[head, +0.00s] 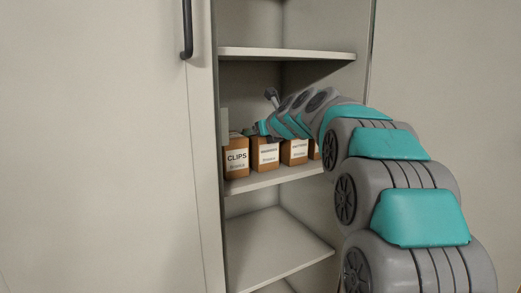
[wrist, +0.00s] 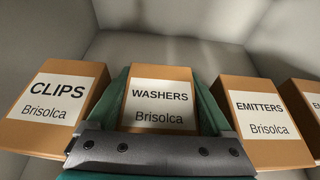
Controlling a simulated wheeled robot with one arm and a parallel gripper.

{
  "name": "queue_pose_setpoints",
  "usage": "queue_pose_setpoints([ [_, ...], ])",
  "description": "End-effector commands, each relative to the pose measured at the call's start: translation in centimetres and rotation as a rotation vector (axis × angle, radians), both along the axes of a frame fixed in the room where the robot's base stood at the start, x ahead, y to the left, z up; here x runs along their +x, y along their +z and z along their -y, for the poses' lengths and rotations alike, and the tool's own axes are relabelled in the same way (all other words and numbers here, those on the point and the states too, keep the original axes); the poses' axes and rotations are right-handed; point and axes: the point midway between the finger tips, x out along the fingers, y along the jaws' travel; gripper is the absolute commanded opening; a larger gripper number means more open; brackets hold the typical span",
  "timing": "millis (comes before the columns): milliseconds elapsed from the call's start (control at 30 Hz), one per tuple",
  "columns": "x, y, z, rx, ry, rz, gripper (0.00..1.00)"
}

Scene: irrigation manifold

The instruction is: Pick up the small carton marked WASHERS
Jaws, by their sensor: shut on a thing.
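The small carton marked WASHERS (wrist: 161,101) is brown with a white label and stands upright in the middle of the wrist view. In the head view the same carton (head: 268,154) is in the row on the middle shelf (head: 265,181), right of the CLIPS carton. My gripper (wrist: 158,105) has its green fingers on either side of the WASHERS carton and is shut on it. In the head view my gripper (head: 256,130) reaches in at the top of the row. The carton's base is hidden in the wrist view.
The CLIPS carton (wrist: 52,105) is close on the left and the EMITTERS carton (wrist: 261,118) close on the right. Another carton (wrist: 304,105) stands further right. The cabinet door (head: 105,140) is at left. A shelf (head: 287,53) is above; the lower shelf (head: 270,245) is empty.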

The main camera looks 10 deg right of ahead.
Motion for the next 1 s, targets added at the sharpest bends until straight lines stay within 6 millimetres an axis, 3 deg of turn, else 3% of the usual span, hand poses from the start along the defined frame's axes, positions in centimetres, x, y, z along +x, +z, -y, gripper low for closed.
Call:
queue_pose_setpoints([
  [33, 0.0, 0.0, 0.0, 0.000, 0.000, -0.001, 0.55],
  [400, 0.0, -0.1, 0.0, 0.000, 0.000, -0.001, 0.15],
  [700, 0.0, 0.2, 0.0, 0.000, 0.000, -0.001, 0.15],
  [1000, 0.0, 2.2, 0.0, -0.001, -0.001, 0.000, 0.15],
])
